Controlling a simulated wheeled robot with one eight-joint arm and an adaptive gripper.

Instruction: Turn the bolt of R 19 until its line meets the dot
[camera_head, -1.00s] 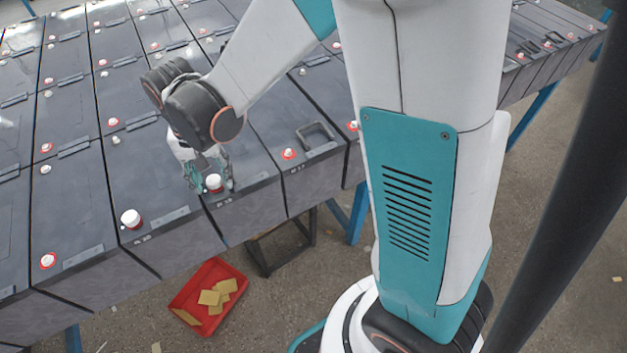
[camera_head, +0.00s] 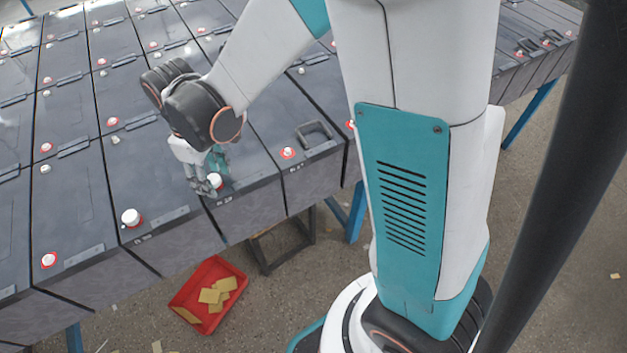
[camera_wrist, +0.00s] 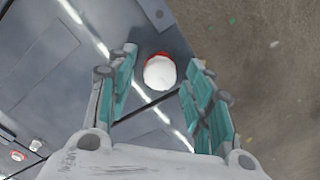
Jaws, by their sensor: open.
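A white round cap with a red ring, the bolt (camera_head: 215,180), stands at the near edge of a grey battery (camera_head: 248,199) in the front row. It also shows in the wrist view as a white disc (camera_wrist: 160,73) with red behind it. My gripper (camera_head: 212,184) is at this bolt. In the wrist view my gripper (camera_wrist: 163,85) is open, with one teal finger to each side of the bolt and clear gaps between. No line or dot on the bolt can be made out. The battery's label is too small to read surely and partly hidden.
Another white-capped bolt (camera_head: 131,217) stands on the battery to the left, and a red-ringed terminal (camera_head: 288,153) beside a black handle (camera_head: 314,133) to the right. A red tray (camera_head: 207,294) with yellow pieces lies on the floor below. Open floor lies beyond the row's front edge.

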